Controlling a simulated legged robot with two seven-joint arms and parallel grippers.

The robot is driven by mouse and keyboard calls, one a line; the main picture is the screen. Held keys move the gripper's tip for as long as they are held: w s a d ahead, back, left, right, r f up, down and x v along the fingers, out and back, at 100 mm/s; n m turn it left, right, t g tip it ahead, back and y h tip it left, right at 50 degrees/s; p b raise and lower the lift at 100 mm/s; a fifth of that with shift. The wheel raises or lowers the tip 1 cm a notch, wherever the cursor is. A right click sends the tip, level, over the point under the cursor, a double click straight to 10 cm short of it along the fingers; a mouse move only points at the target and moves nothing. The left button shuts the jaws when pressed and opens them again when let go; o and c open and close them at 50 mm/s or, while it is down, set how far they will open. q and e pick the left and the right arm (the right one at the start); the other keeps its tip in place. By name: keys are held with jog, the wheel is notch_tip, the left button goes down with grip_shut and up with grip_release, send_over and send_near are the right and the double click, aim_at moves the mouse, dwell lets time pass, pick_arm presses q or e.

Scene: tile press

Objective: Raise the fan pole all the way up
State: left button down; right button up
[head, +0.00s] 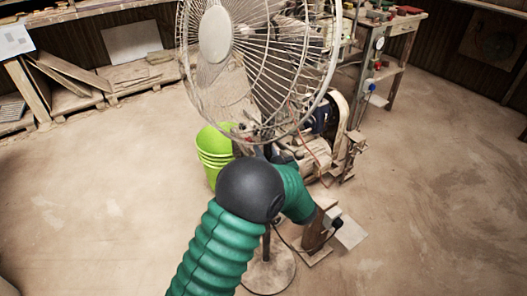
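The white wire-caged standing fan (262,65) fills the upper middle of the head view. A short dark stretch of its pole (266,245) shows below my arm's black joint, above the round base (268,276) on the floor. The rest of the pole is hidden behind my arm, so I cannot tell its height setting. One green-sleeved arm of mine comes up from the bottom, left of centre, and bends at the black joint in front of the pole. No gripper fingers show. My other arm is not visible.
Stacked lime-green buckets (213,155) stand behind the fan on its left. A machine (320,145) with a wheel and cables is close behind on the right. A cluttered workbench (400,30) stands further back. The floor is clear at left and right.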

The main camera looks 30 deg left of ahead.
pick_arm(q)
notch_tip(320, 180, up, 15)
jog(key=p, duration=1)
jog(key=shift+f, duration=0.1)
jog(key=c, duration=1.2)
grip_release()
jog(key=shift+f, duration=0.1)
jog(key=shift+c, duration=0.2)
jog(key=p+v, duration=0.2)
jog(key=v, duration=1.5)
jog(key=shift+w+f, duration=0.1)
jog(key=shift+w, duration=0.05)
